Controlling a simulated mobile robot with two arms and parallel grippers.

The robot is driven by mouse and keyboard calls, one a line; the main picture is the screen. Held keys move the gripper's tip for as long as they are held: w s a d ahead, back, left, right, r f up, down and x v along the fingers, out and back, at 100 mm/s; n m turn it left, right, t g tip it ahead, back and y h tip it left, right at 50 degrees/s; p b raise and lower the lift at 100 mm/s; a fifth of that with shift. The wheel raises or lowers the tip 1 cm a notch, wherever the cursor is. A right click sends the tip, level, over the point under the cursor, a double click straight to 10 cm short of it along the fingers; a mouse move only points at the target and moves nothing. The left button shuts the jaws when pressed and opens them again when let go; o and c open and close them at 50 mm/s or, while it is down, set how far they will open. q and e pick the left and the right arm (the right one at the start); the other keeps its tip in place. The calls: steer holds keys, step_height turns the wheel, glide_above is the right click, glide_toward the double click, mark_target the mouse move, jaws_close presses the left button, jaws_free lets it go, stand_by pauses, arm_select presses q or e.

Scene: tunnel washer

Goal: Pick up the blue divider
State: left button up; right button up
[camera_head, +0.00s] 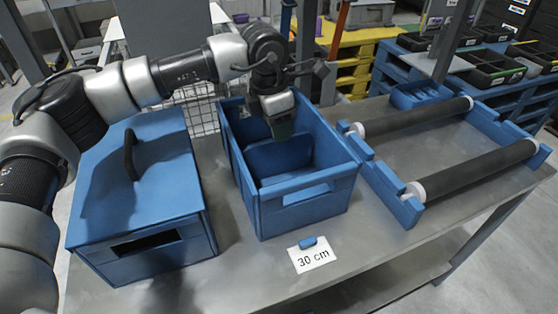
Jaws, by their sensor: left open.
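An open-topped blue crate (300,213) stands in the middle of the metal table. Inside it, an upright blue panel with rounded top corners, which looks like the blue divider (279,160), stands across the crate. My left gripper (282,130) reaches down into the crate from above, at the top edge of the divider. Its fingertips are dark and small in the picture, and I cannot tell whether they touch the divider or straddle it. The lower part of the divider is hidden by the crate's front wall. My right gripper is not in view.
A closed blue box (135,195) with a black handle stands left of the crate. A blue frame with two dark rollers (475,170) lies to the right. A "30 cm" card (313,259) with a small blue piece lies in front. The table's front right is clear.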

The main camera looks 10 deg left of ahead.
mark_target(279, 158)
arm_select(q)
steer(key=f, duration=0.5)
steer(key=shift+w+d+f, duration=0.1)
steer(key=shift+w+f, duration=0.25)
jaws_close()
steer(key=shift+r, duration=0.1)
